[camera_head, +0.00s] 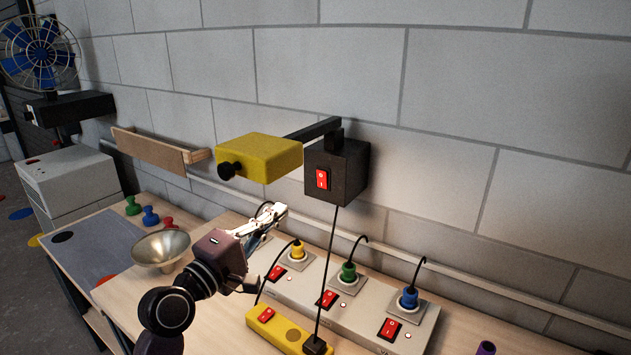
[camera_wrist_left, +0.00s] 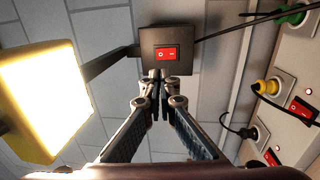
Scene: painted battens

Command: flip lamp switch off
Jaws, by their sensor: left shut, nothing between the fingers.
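The lamp has a yellow head (camera_head: 260,158) on a black arm, fixed to a black wall box (camera_head: 337,170). The box carries a red rocker switch (camera_head: 322,180) marked O and I. My left gripper (camera_head: 279,210) is shut and empty, below and left of the box. In the left wrist view the lamp head (camera_wrist_left: 42,100) glows bright on its underside. There the shut fingertips (camera_wrist_left: 164,76) point at the box (camera_wrist_left: 180,38), just below the red switch (camera_wrist_left: 166,54). I cannot tell whether they touch the box. My right gripper is not in view.
Below on the bench stands a grey panel (camera_head: 345,298) with red switches and yellow, green and blue plugs. A yellow power strip (camera_head: 275,328) lies in front. A metal bowl (camera_head: 161,248) is near my left arm.

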